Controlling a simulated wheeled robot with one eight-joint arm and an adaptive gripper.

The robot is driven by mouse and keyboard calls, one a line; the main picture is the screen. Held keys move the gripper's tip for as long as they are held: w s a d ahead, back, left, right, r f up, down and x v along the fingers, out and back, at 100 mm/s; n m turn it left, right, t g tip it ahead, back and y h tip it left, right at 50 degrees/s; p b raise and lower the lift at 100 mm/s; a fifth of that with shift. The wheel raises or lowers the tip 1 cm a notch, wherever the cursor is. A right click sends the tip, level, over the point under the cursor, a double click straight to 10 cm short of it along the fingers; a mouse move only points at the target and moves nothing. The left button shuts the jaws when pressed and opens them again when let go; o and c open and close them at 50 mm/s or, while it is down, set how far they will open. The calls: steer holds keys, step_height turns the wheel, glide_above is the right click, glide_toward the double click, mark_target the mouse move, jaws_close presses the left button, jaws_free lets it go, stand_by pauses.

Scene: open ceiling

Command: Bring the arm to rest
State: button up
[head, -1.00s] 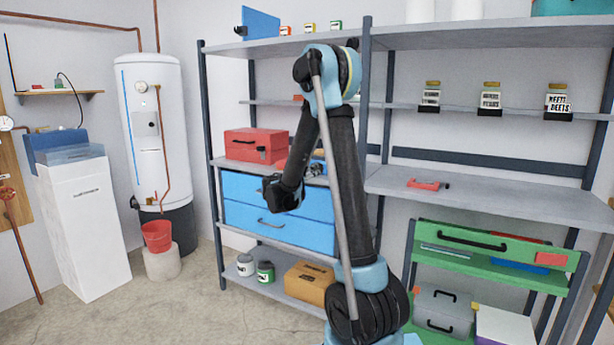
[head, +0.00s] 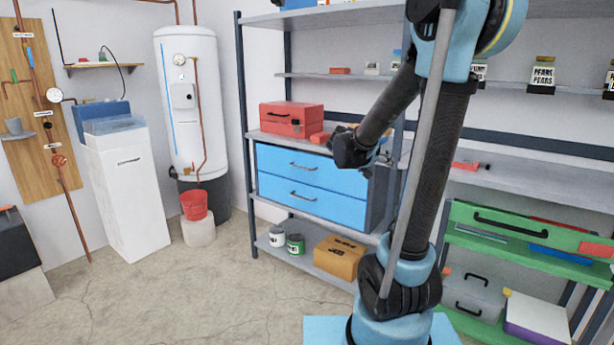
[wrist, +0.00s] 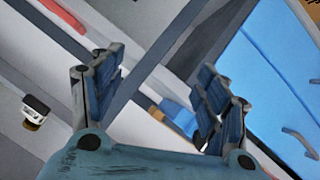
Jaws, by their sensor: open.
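My arm stands in the right half of the head view. Its upper link rises to a blue elbow, and the forearm slopes down and left to a dark wrist in front of the shelving. My gripper shows clearly in the wrist view (wrist: 160,78). Its two dark-blue padded fingers stand wide apart, with nothing between them. In the head view the gripper is mostly hidden by the wrist, so its fingers cannot be made out there. The fingers appear apart from the shelf.
A yellow box (head: 338,257) sits low. A green rack (head: 485,240) stands right of my arm. A white water heater (head: 188,110) and red bucket (head: 194,205) stand left. Floor at front left is open.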

steer(key=s+f+n+g+y, duration=0.1)
steer(key=s+f+g+y, duration=0.15)
steer(key=s, duration=0.65)
steer(key=s+f+g+y, duration=0.1)
steer(key=s+f, duration=0.3)
steer(key=s, duration=0.5)
steer(key=s+a+f+n+g+y, duration=0.1)
steer(key=s+a+f+y, duration=0.1)
steer(key=s, duration=0.5)
steer(key=s+a+f+n+g+y, duration=0.1)
steer(key=s+a+f+y, duration=0.2)
steer(key=s+a+f, duration=0.2)
steer(key=s, duration=0.3)
steer(key=shift+f+y, duration=0.1)
steer(key=shift+y, duration=0.15)
